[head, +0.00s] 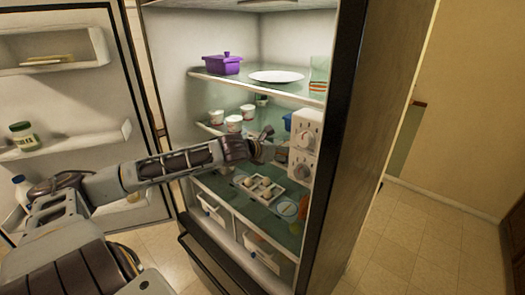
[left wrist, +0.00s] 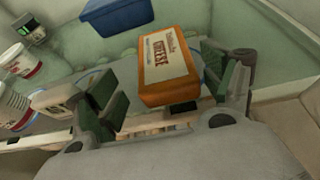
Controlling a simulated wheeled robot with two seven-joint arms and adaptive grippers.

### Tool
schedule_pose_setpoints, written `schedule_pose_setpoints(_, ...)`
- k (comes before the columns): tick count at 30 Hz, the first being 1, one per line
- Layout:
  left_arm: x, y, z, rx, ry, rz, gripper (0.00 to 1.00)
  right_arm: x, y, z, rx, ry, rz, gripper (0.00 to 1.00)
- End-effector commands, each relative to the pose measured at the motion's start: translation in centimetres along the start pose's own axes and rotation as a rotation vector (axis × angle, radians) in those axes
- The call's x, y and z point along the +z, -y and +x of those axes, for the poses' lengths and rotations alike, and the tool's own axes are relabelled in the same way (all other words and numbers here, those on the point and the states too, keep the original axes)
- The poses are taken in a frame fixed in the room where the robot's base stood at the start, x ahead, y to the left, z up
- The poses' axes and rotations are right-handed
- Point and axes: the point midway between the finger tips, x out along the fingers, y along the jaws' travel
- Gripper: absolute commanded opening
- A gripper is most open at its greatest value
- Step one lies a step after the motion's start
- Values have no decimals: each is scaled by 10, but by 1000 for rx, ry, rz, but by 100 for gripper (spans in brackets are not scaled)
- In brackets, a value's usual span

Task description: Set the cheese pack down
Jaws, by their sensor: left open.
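The cheese pack (left wrist: 168,65) is an orange box with a white label reading "CHEESE". In the left wrist view it sits between the spread fingers of my left gripper (left wrist: 165,82). The gripper is open, with a gap showing on the left side of the pack; the right side is close to a finger, and I cannot tell if they touch. In the head view my left gripper (head: 264,140) reaches into the open fridge at the middle shelf level; I cannot make out the pack there. What lies under the pack is partly hidden. My right gripper is not in view.
White cups (head: 233,124) stand left of the gripper, and a blue container (left wrist: 117,14) is behind the pack. A white box with dials (head: 305,145) is close on the right. An egg tray (head: 277,191) lies below. The upper shelf holds a purple pot (head: 221,64) and plate (head: 277,76).

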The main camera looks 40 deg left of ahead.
Motion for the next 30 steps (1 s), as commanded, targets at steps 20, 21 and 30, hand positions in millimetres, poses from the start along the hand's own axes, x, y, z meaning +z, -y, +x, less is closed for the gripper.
schedule_pose_setpoints(20,1,6,-12,-9,-1,8,82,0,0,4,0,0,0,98)
schedule_pose_setpoints(21,0,7,-14,-10,-1,5,82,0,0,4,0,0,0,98)
schedule_pose_setpoints(30,1,9,-27,-14,0,2,82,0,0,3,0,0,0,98)
